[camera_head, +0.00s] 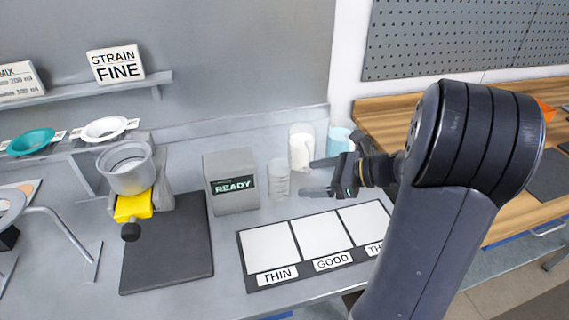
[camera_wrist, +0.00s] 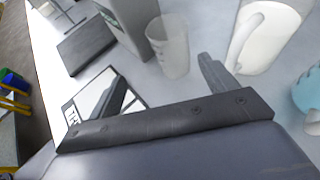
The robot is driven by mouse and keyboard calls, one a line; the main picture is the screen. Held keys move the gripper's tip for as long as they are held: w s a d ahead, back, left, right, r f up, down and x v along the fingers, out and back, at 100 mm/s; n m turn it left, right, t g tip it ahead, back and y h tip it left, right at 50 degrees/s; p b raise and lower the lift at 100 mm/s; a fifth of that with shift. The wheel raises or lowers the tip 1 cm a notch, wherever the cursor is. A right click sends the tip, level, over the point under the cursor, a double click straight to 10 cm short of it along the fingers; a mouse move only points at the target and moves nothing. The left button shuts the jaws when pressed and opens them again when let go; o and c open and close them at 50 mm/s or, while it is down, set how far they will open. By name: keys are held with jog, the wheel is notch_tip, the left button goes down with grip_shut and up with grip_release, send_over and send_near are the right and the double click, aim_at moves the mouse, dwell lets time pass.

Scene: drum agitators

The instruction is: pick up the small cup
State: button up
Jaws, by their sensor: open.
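The small cup (camera_head: 279,180) is clear and empty-looking. It stands upright on the grey bench, just right of the READY box. In the wrist view the small cup (camera_wrist: 170,50) stands upright beyond the fingers. My gripper (camera_head: 314,177) is open and empty, its two fingers pointing left toward the cup. The fingertips are close to the cup's right side in the head view, and the cup appears not to be between them. In the wrist view my gripper (camera_wrist: 164,84) has one finger left of the cup and one right of it, wide apart.
A larger clear jug (camera_head: 301,149) with pale contents and a light blue vessel (camera_head: 340,139) stand close behind the gripper. The READY box (camera_head: 231,182) is left of the cup. A dark board with white THIN and GOOD panels (camera_head: 321,235) lies in front.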

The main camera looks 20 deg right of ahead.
aim_at(289, 174)
jog(key=shift+m, duration=0.3)
jog(key=w+a, duration=0.1)
jog(key=w+f, duration=0.1)
jog(key=w+a, duration=0.1)
jog(key=shift+w+a+f, duration=0.3)
jog(key=shift+a+f, duration=0.05)
jog(key=shift+p+x, duration=0.45)
jog(key=shift+x, duration=2.55)
jog(key=shift+w+d, duration=0.1)
jog(key=shift+c, duration=0.4)
jog(key=c, duration=1)
jog(key=shift+o, duration=0.2)
jog(key=shift+r, duration=0.15)
